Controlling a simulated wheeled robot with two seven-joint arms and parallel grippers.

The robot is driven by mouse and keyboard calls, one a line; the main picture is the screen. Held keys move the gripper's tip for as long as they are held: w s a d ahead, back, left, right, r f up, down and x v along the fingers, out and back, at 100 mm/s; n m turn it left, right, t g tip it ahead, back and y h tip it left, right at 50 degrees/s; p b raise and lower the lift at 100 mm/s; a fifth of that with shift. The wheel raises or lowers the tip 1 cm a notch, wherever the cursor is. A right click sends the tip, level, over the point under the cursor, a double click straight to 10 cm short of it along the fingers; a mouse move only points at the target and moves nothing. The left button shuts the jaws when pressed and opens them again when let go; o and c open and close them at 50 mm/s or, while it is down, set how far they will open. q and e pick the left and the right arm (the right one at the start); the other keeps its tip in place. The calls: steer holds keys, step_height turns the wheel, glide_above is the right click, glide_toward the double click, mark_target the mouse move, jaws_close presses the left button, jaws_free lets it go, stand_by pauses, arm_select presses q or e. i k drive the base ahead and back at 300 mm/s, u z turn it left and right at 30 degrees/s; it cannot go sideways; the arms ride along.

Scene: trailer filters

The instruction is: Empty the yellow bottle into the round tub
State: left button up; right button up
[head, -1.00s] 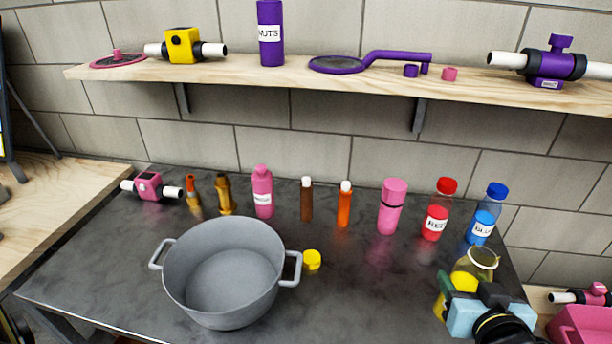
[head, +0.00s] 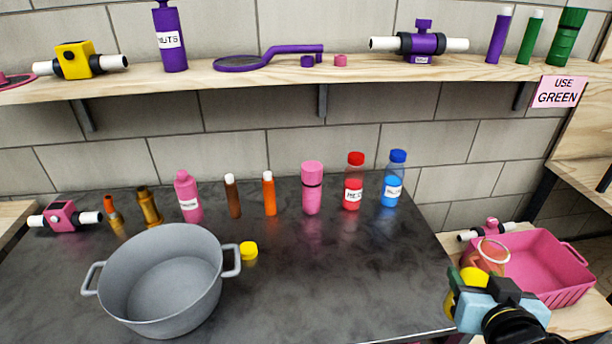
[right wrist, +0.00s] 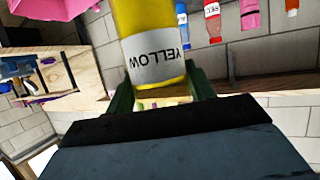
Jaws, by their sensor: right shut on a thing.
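The round tub (head: 205,290) is a grey two-handled pot on the dark table, in the left of the head view. It looks empty. My right gripper (head: 468,285) is shut on the yellow bottle (head: 470,277), at the lower right of the head view, well to the right of the tub. The bottle's open, clear rim (head: 493,251) points up, without a cap. In the right wrist view the bottle (right wrist: 150,15) stands between the fingers, with its YELLOW label facing the camera. My left gripper is not in view.
A yellow cap (head: 249,250) lies right of the tub. Several bottles, including a red one (head: 353,185) and a blue one (head: 393,182), line the table's back. A pink crate (head: 560,262) stands at right. The table's front right is clear.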

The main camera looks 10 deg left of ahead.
mark_target(164, 281)
steer(key=k, duration=1.45)
steer(key=u, duration=1.55)
steer(key=i, duration=1.85)
steer(key=z, duration=1)
